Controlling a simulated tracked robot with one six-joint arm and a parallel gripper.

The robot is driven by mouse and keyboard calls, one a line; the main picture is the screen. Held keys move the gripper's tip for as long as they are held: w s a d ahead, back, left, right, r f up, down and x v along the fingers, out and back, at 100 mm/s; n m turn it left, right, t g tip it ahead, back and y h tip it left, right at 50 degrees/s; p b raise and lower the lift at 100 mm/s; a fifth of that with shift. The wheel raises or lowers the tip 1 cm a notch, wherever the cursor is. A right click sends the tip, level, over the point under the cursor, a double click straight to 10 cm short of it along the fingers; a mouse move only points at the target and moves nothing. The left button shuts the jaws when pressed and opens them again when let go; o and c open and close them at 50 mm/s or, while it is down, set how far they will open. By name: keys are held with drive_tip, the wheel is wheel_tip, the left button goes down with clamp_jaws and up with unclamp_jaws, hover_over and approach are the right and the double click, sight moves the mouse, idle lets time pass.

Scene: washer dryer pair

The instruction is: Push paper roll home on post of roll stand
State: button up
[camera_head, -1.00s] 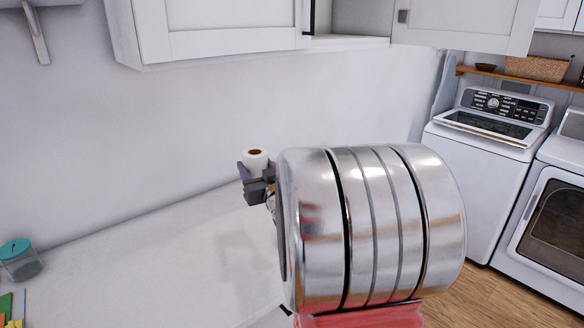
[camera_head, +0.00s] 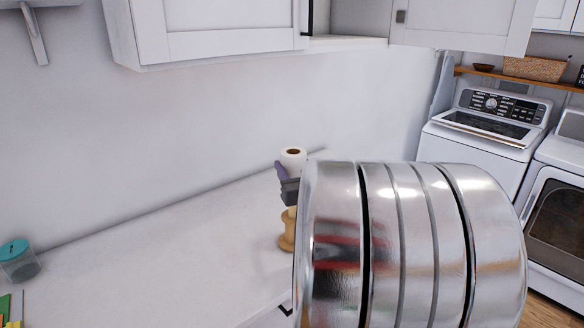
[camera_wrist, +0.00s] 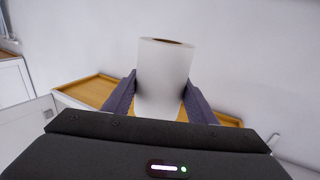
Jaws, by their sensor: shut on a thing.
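A white paper roll (camera_head: 293,153) with a brown core stands roughly upright in my gripper (camera_head: 287,180), above the counter. In the wrist view the roll (camera_wrist: 165,65) is between the two purple fingers of my gripper (camera_wrist: 161,85), which is shut on it. A tan wooden stand (camera_head: 286,240) with a wide foot shows on the counter just below my gripper in the head view. My arm hides its right side. The gripper and arm hide the roll's lower end, so I cannot tell how far the roll sits on the post.
The white counter (camera_head: 150,255) is clear to the left, with a teal-lidded jar (camera_head: 17,262) at its far left. Wall cabinets (camera_head: 230,25) hang above. A washer (camera_head: 470,140) stands at right. A tan wooden surface with a raised edge (camera_wrist: 90,91) lies behind the roll.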

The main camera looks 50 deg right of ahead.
drive_tip(key=shift+f, duration=2.5)
drive_tip(key=shift+f, duration=2.55)
idle(0.4)
drive_tip(key=o, duration=1.2)
